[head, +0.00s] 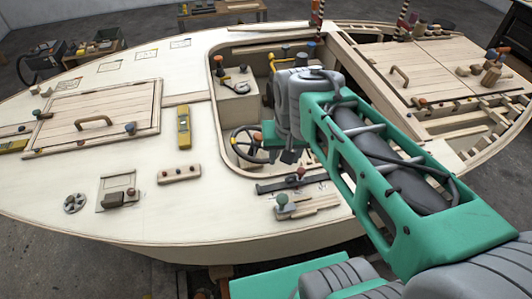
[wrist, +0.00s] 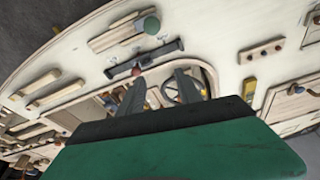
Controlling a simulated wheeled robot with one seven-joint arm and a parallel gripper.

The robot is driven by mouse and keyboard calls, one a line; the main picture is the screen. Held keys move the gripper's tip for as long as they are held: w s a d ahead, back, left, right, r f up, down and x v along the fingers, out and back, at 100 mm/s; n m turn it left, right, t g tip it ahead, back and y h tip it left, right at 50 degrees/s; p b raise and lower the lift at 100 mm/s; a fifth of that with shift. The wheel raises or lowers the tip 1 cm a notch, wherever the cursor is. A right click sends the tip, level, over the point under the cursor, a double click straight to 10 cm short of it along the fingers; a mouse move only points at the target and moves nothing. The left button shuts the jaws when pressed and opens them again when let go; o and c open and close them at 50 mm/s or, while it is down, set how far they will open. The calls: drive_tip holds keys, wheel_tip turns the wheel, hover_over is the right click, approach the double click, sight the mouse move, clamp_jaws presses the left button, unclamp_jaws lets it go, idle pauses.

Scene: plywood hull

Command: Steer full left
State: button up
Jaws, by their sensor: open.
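The steering wheel (head: 236,146), dark with spokes, stands in the left part of the cockpit opening. An orange-brown knob (head: 257,136) shows at its right side. My gripper (head: 289,157) is just right of the wheel, over the cockpit opening, apart from it in the picture. In the wrist view my gripper (wrist: 157,78) has its two dark fingers spread with nothing between them. The wheel (wrist: 167,92) shows partly behind the right finger there, and that finger hides some of it. I cannot tell the wheel's turn angle.
Near the cockpit's front edge are a dark slotted bar (head: 275,186) with a red knob (head: 300,173) and a green-knobbed lever (head: 282,201). A yellow device (head: 184,126) lies on the deck left of the wheel. A raised hatch (head: 95,115) is further left.

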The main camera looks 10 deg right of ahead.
sight(256, 144)
drive_tip(key=w+f+m+g+b, duration=0.1)
drive_tip(key=w+f+m, duration=0.2)
drive_tip(key=w+f, duration=0.3)
drive_tip(key=w+d+f+m+g+b, duration=0.1)
drive_tip(key=w+f+m+b, duration=0.1)
drive_tip(key=w+f, duration=0.4)
drive_tip(key=w+f+m+g+b, duration=0.1)
drive_tip(key=w+f+m+b, duration=0.1)
drive_tip(key=w+f+m, duration=0.3)
drive_tip(key=shift+w+d+f+g+h, duration=0.1)
drive_tip(key=shift+w+f+g, duration=0.05)
drive_tip(key=shift+w, duration=0.65)
drive_tip(key=shift+w+d+f+g+h, duration=0.1)
drive_tip(key=shift+w+f, duration=0.1)
drive_tip(key=shift+w, duration=0.6)
drive_tip(key=shift+w+d+f+g+h, duration=0.1)
drive_tip(key=shift+w+f+g, duration=0.05)
drive_tip(key=shift+w, duration=0.65)
drive_tip(key=f, duration=0.8)
drive_tip(key=shift+s+d, duration=0.25)
drive_tip(key=shift+s, duration=0.05)
clamp_jaws()
